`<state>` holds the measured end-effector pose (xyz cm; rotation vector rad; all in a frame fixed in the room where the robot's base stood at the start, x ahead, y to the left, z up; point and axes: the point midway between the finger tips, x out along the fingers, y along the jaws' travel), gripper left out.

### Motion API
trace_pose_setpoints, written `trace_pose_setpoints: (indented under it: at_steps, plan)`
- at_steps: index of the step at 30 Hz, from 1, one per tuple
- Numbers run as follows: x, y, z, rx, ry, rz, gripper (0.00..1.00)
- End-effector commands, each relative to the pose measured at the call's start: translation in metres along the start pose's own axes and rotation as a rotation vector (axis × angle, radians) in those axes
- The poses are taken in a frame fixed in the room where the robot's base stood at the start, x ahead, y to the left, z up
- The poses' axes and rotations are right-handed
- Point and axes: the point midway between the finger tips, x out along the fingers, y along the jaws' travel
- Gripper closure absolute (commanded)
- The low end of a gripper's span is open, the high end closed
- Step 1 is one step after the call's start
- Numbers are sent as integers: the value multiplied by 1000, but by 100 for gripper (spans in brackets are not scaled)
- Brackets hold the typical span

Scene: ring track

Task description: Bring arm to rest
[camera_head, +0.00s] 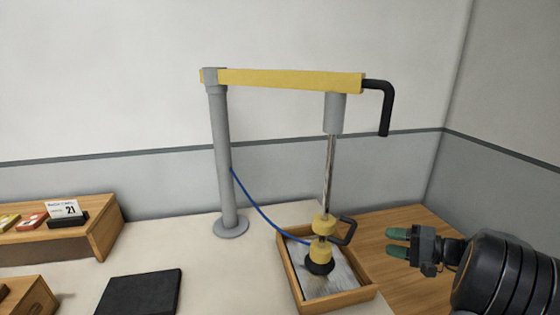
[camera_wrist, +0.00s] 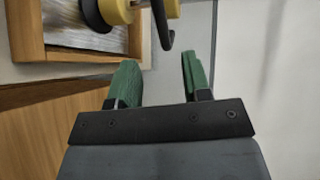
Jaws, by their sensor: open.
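My gripper (camera_head: 398,243) is at the right of the head view, to the right of the wooden tray. Its green fingers are apart with nothing between them, and they point left. The wrist view also shows my gripper (camera_wrist: 158,78) with a clear gap between the fingers. My dark arm reaches in from the right edge. The yellow and black tool (camera_head: 322,250) hangs on a rod over the tray, with a black curved handle (camera_head: 348,232) on its right. The handle also shows in the wrist view (camera_wrist: 163,25), beyond the fingertips and apart from them.
A grey post (camera_head: 222,160) carries a yellow beam (camera_head: 290,80) with a black crank handle (camera_head: 388,105). A blue cable (camera_head: 258,208) runs to the tool. The wooden tray (camera_head: 340,300) holds a grey plate. A black pad (camera_head: 140,292) and wooden shelf (camera_head: 105,228) are left.

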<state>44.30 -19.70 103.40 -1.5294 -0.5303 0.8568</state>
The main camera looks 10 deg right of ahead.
Motion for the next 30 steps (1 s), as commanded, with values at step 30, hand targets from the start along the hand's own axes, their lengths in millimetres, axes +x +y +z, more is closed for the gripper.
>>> trace_pose_setpoints:
  at_steps: [30]
  plan:
    - [63,0,234,-779,-188,1185,56]
